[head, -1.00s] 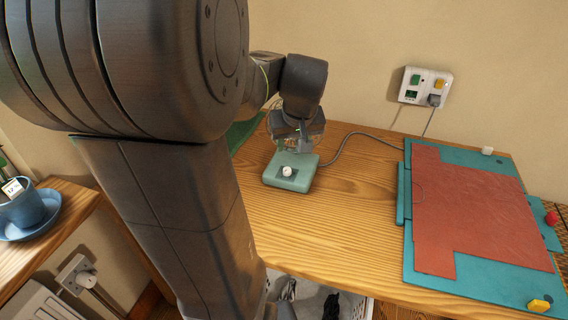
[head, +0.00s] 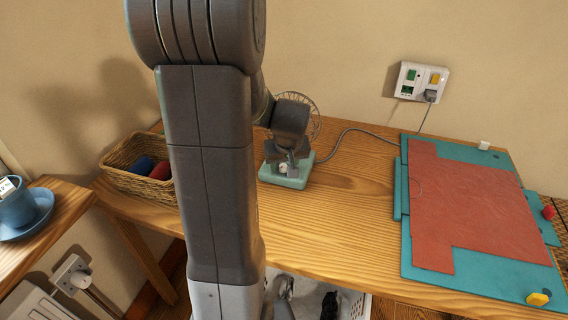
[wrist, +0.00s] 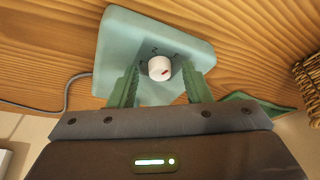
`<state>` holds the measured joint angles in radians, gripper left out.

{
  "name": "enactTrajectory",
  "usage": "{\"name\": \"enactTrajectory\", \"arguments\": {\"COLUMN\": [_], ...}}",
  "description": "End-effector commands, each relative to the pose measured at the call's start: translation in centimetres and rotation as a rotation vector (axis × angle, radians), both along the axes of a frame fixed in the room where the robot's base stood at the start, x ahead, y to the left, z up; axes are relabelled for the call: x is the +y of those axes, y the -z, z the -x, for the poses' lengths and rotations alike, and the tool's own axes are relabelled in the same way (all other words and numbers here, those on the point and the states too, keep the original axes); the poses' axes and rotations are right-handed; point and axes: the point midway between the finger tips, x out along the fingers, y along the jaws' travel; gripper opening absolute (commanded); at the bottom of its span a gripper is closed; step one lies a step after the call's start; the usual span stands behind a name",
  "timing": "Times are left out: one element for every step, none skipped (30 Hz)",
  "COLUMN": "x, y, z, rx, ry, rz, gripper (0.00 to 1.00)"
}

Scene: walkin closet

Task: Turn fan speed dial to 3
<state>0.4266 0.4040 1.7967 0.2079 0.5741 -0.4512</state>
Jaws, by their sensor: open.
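The small teal desk fan (head: 287,182) stands on the wooden desk, its wire cage (head: 312,112) partly hidden behind my arm. Its white speed dial (head: 283,168) sits on top of the base. Whether a finger touches the dial, I cannot tell. In the head view the gripper (head: 288,160) is mostly hidden.
A grey cable (head: 345,134) runs from the fan to a wall socket (head: 421,80). A teal board with a red sheet (head: 465,215) covers the desk's right side. A wicker basket (head: 130,181) stands at the left. Bare desk lies between fan and board.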

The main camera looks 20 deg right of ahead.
Motion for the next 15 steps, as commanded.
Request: {"name": "enactTrajectory", "arguments": {"x": [0.00,0.00,0.00,0.00,0.00,0.00,0.00,0.00,0.00,0.00,0.00,-0.01,-0.01,-0.01,0.00], "y": [0.02,0.02,0.01,0.00,0.01,0.00,0.00,0.00,-0.01,-0.01,-0.01,-0.01,-0.01,-0.02,-0.02], "z": [-0.02,-0.02,-0.02,-0.02,-0.01,-0.01,-0.01,-0.01,-0.01,-0.01,-0.01,0.00,0.00,0.00,0.00], "rx": [0.000,0.000,0.000,0.000,0.000,0.000,0.000,0.000,0.000,0.000,0.000,0.000,0.000,0.000,0.000], "ry": [0.000,0.000,0.000,0.000,0.000,0.000,0.000,0.000,0.000,0.000,0.000,0.000,0.000,0.000,0.000], "rz": [0.000,0.000,0.000,0.000,0.000,0.000,0.000,0.000,0.000,0.000,0.000,0.000,0.000,0.000,0.000], "gripper": [0.44,0.44,0.44,0.44,0.44,0.44,0.38,0.32,0.24,0.18,0.13,0.05,0.00,0.00,0.00]}}
